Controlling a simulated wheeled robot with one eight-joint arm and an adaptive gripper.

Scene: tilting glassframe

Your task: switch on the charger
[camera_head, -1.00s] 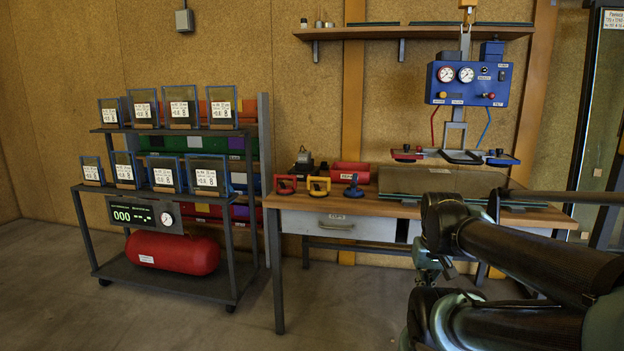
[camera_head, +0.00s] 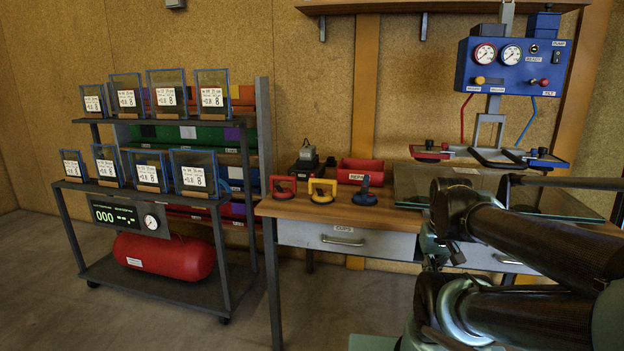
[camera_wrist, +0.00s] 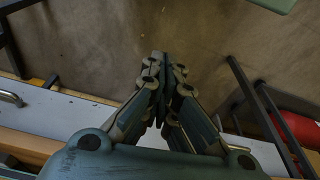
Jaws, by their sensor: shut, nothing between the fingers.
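A small dark device with a grey upper part (camera_head: 307,155), which looks like the charger, stands at the back left of the workbench in the head view. Its switch is too small to make out. My gripper (camera_wrist: 162,62) is shut and empty in the wrist view. It points over the bare floor by the bench's front edge, apart from the device. In the head view my arm's links cover much of the right side, and the fingertips cannot be made out there.
Red, yellow and blue suction cups (camera_head: 322,190) stand near the front of the workbench (camera_head: 285,207), before the device. A red bin (camera_head: 360,171) is to its right. A rack (camera_head: 225,250) with framed glass panes stands left. A blue control box (camera_head: 512,66) hangs above the right side.

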